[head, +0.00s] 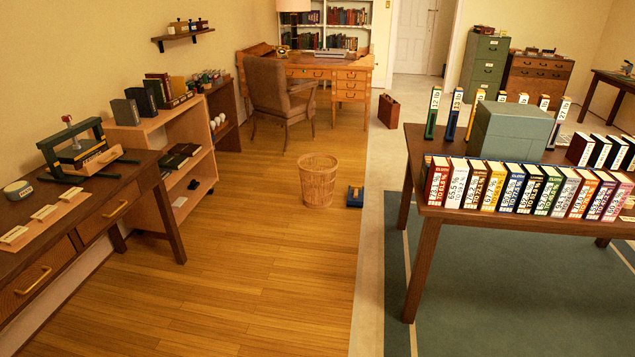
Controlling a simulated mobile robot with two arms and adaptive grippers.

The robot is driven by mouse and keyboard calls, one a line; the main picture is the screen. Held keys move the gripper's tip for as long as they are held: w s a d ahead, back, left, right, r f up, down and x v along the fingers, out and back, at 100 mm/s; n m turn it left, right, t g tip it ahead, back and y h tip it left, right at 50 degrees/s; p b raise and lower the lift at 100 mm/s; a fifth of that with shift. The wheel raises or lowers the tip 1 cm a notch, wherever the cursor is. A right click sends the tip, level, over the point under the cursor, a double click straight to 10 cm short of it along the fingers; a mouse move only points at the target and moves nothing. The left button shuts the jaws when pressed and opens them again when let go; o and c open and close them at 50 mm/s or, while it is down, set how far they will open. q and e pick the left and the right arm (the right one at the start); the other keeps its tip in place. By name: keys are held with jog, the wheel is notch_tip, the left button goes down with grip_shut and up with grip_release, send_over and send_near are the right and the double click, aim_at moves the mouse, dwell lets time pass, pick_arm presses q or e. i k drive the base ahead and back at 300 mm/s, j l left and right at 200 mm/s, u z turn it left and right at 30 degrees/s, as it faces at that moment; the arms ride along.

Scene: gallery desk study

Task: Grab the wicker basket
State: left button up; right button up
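The wicker basket (317,185) stands upright on the wooden floor in the middle of the head view. It is light tan, round and open at the top, a little wider at the rim than at the base. It looks empty, though its bottom is hidden. Neither of my grippers shows in the head view.
A long table (428,212) with several books stands at right, a dark desk (100,207) at left. A chair (282,95) and desk stand behind. The wooden floor (250,290) in front is clear.

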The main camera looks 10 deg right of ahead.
aim_at(315, 198)
jog(key=z, duration=0.35)
jog(key=i, duration=3.6)
